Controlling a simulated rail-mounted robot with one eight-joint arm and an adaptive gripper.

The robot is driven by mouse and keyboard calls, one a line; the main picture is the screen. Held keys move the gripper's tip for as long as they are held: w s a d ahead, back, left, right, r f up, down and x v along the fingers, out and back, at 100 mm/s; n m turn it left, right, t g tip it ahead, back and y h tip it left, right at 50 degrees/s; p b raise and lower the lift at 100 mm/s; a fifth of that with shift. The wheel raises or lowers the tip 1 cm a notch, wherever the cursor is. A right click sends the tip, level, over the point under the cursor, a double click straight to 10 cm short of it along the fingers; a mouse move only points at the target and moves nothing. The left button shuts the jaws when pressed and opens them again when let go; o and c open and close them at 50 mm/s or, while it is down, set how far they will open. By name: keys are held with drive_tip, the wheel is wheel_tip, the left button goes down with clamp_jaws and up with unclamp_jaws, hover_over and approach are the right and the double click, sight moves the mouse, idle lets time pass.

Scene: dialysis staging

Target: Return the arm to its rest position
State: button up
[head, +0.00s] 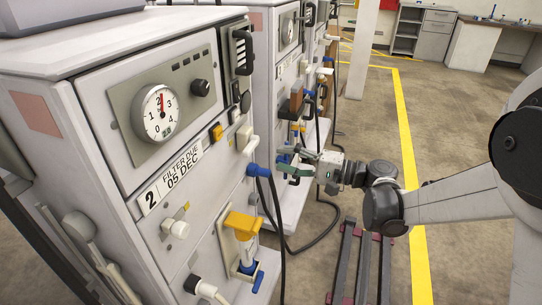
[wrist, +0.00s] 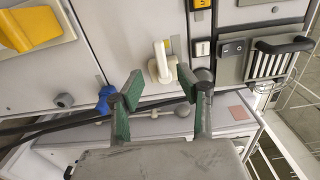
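My gripper (head: 290,163) is at the end of my arm, which reaches in from the right in the head view. It is beside the row of dialysis machines, near the front of the second machine (head: 262,75). In the wrist view my gripper (wrist: 158,90) shows two green-padded fingers spread apart with nothing between them. A white lever fitting (wrist: 162,62) on a machine panel shows beyond the gap between the fingers. I cannot tell from these views how far the fingertips are from the panel.
The nearest machine (head: 60,110) carries a gauge (head: 157,113) and a yellow-handled fitting (head: 242,224). A black hose (head: 283,225) hangs to the floor near my gripper. Floor rails (head: 363,262) run below my arm. A yellow floor line (head: 405,135) and open floor lie right.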

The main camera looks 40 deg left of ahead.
drive_tip(key=shift+w+d, duration=0.15)
drive_tip(key=shift+d, duration=0.2)
idle(0.3)
drive_tip(key=w+d+r+m+t+h+p, duration=0.1)
drive_tip(key=d+r+t+h+p, duration=0.3)
drive_tip(key=d, duration=0.9)
drive_tip(key=w+d+r+m+t+h+p, duration=0.1)
drive_tip(key=d+r+m+t+h, duration=0.15)
drive_tip(key=d+r+t, duration=0.65)
drive_tip(key=s+d+h+p, duration=0.2)
drive_tip(key=s+d+h, duration=0.1)
drive_tip(key=d, duration=0.8)
drive_tip(key=s+d+h+p, duration=0.2)
drive_tip(key=s+d+h, duration=0.2)
drive_tip(key=d, duration=0.8)
drive_tip(key=s+d+h+p, duration=0.2)
drive_tip(key=s+d, duration=0.4)
drive_tip(key=d, duration=0.6)
drive_tip(key=shift+t+h, duration=0.3)
drive_tip(key=shift+h, duration=0.35)
